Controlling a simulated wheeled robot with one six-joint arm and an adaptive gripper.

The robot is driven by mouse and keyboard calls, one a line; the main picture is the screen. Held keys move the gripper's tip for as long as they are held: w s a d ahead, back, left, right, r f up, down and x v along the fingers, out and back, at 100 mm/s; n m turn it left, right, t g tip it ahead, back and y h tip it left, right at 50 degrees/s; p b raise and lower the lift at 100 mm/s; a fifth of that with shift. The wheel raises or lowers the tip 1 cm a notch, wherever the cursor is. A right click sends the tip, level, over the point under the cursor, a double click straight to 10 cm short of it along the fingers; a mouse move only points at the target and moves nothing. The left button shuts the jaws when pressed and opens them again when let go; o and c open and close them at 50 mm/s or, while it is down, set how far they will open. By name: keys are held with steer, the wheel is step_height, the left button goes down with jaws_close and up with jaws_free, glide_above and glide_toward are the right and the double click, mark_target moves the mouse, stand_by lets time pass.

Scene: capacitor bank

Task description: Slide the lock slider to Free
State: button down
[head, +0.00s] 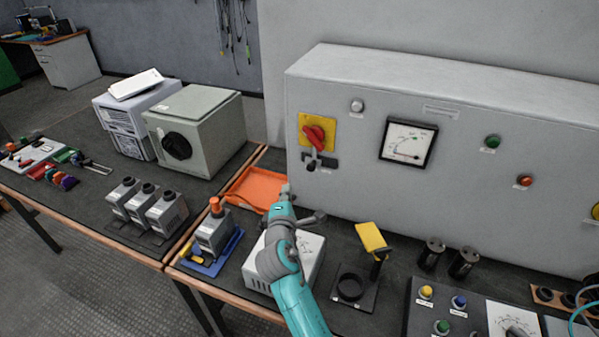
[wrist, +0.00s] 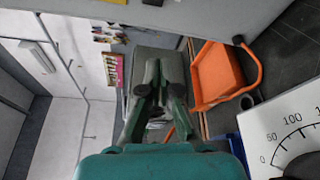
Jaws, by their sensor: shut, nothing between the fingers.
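The lock slider (head: 311,164) is a small dark knob on a dark plate on the grey cabinet front, just below the red rotary handle (head: 314,136) on its yellow plate. Its lettering is too small to read. My gripper (head: 286,189) is in front of the cabinet, below and a little left of the slider, apart from it, and small in the head view. In the wrist view my gripper (wrist: 161,68) has its fingers together with nothing between them. I cannot identify the slider for certain in the wrist view.
The grey cabinet (head: 460,100) carries a dial meter (head: 408,143) and lamps. An orange tray (head: 247,196) lies left of my gripper. A white meter box (head: 309,262) is beneath my arm. A yellow-topped stand (head: 372,238) is to the right.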

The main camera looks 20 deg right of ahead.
mark_target(311, 164)
steer(key=w+d, duration=0.6)
steer(key=w, duration=0.1)
stand_by(0.7)
steer(key=shift+d+r, duration=0.1)
steer(key=shift+d, duration=0.05)
steer(key=shift+s+d, duration=0.5)
steer(key=shift+d, duration=0.2)
steer(key=shift+s+d, duration=0.45)
steer(key=shift+d, duration=0.2)
